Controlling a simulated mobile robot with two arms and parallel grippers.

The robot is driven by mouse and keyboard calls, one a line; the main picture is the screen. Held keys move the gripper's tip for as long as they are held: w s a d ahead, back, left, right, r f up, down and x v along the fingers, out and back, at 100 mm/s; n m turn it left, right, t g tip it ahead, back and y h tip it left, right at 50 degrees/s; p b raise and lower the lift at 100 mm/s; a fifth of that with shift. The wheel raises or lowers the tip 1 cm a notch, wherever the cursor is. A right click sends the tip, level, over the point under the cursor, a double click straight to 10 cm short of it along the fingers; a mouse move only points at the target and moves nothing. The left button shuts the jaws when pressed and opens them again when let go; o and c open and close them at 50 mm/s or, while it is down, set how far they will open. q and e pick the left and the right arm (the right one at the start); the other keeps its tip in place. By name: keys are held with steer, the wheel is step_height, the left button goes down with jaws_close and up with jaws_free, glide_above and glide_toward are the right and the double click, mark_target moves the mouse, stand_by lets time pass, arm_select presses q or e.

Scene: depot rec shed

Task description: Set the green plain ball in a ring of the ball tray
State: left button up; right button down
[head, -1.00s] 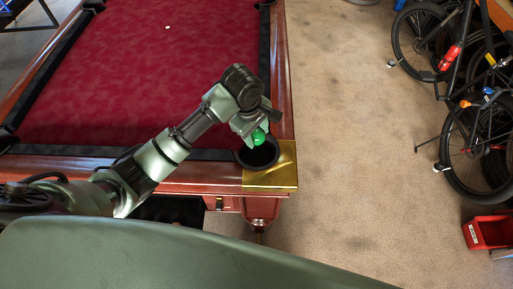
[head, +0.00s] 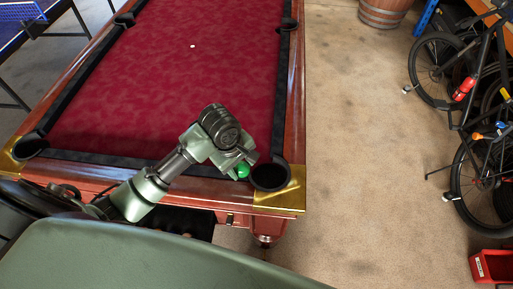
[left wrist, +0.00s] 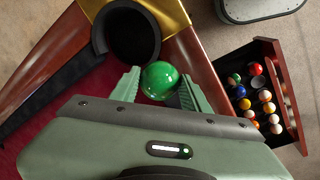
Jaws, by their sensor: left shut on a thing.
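The plain green ball (head: 242,171) is between the fingers of my left gripper (head: 244,166), above the near right corner of the pool table. In the left wrist view the ball (left wrist: 159,80) sits between both fingertips, and the gripper is shut on it. The corner pocket is just beside it. An open wooden drawer (left wrist: 284,82) with several coloured balls in rows shows at the right of the left wrist view, apart from the gripper. My right gripper is not in view.
The red-clothed pool table (head: 170,75) fills the left, with a black corner pocket (head: 270,177) and a small white ball (head: 193,46). Bicycles (head: 470,110) and a red bin (head: 492,268) stand at the right.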

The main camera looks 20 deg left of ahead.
arm_select(q)
steer(key=s+a+f+p, duration=0.1)
steer(key=s+a, duration=0.1)
steer(key=s+a+f+p, duration=0.1)
steer(key=s+a, duration=0.1)
steer(key=s, duration=0.1)
steer(key=s+a+f+p, duration=0.2)
steer(key=shift+s+f, duration=0.1)
steer(key=shift+s, duration=0.2)
steer(key=s+a+f+b, duration=0.6)
steer(key=s+a+f, duration=1.1)
steer(key=s+f, duration=0.4)
steer(key=shift+s+a, duration=0.3)
steer(key=shift+s, duration=0.05)
steer(key=shift+f, duration=0.1)
steer(key=shift+f+b, duration=4.75)
steer(key=shift+f, duration=1.45)
